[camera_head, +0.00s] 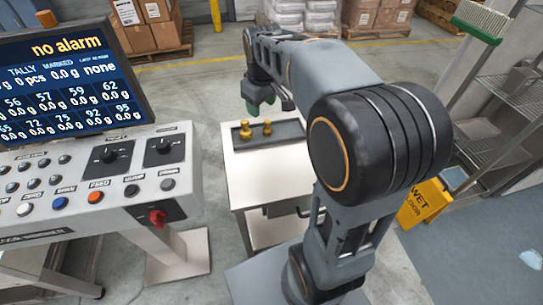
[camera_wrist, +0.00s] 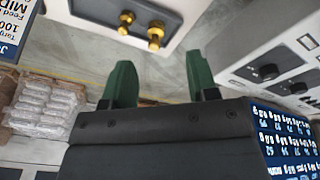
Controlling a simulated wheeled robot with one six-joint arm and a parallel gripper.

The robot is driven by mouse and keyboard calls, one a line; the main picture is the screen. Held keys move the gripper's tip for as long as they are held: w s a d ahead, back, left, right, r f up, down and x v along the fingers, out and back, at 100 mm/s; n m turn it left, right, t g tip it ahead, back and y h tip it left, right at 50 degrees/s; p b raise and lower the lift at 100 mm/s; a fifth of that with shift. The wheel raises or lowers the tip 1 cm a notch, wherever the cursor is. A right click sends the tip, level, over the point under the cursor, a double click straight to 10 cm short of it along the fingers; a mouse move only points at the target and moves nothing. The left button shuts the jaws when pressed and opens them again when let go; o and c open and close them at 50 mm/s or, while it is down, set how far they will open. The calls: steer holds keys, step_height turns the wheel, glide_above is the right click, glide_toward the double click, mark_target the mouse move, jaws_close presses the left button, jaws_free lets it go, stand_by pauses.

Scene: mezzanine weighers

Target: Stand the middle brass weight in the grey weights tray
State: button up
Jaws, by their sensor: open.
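The grey weights tray (camera_head: 290,131) lies on a white table; it also shows at the top of the wrist view (camera_wrist: 92,12). Two brass weights stand at its left end in the head view: a larger one (camera_head: 246,130) and a smaller one (camera_head: 267,128). The wrist view shows the larger (camera_wrist: 156,36) and the smaller (camera_wrist: 126,22) too. I cannot tell whether either is the middle weight. My gripper (camera_wrist: 162,76) has green fingers, wide apart with nothing between them. In the head view my gripper (camera_head: 267,104) is above and behind the tray, clear of the weights.
The white table (camera_head: 250,180) is bare in front of the tray. A console (camera_head: 90,185) with knobs and a screen (camera_head: 70,80) stands at left. A yellow wet-floor sign (camera_head: 425,205) and a wire rack (camera_head: 510,100) are at right. Boxes (camera_head: 150,30) and wrapped sacks stand behind.

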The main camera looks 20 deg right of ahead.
steer(key=s+a+f+m+t, duration=0.1)
steer(key=s+a+f+m, duration=0.1)
steer(key=s, duration=0.6)
steer(key=s+a+f+m, duration=0.2)
steer(key=s, duration=0.5)
steer(key=shift+s+f+m+t, duration=0.4)
